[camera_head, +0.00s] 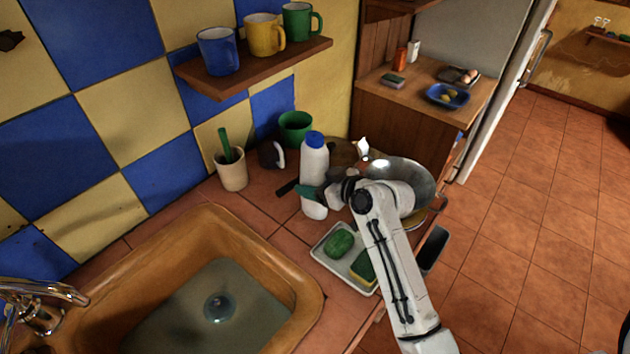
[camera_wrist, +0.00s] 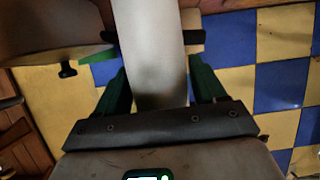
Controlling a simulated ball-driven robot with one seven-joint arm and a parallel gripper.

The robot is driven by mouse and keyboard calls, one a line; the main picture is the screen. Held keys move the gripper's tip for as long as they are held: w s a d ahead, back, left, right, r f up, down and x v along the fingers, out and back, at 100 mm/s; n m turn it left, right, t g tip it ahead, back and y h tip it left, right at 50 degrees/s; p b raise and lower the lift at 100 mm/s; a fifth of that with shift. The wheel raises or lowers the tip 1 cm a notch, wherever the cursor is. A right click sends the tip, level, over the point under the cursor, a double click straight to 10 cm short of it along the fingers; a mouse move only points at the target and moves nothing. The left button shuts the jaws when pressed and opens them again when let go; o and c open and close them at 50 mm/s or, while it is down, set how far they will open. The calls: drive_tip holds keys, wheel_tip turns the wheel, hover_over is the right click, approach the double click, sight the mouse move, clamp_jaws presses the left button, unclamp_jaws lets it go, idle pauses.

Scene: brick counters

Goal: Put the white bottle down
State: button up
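The white bottle (camera_head: 314,165) with a blue cap is upright over the counter, left of my arm. My gripper (camera_head: 300,190) closes around its lower half, with one dark finger showing on its left side. In the wrist view the bottle (camera_wrist: 150,50) runs between the two fingers of my gripper (camera_wrist: 152,45) and appears pinched by them. A white lower end shows below the fingers. Whether its base touches the counter I cannot tell.
The tiled counter (camera_head: 262,205) holds a utensil cup (camera_head: 232,172), a green pot (camera_head: 296,126), a metal pan (camera_head: 408,172) and a white tray (camera_head: 324,255) with a green sponge. The sink (camera_head: 255,228) lies front left. A mug shelf (camera_head: 255,65) hangs above.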

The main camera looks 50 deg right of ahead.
drive_tip(key=shift+o, duration=1.4)
drive_tip(key=shift+r, duration=0.1)
drive_tip(key=shift+r, duration=0.15)
drive_tip(key=b+v, duration=0.1)
drive_tip(key=v, duration=1.1)
drive_tip(key=shift+b, duration=0.3)
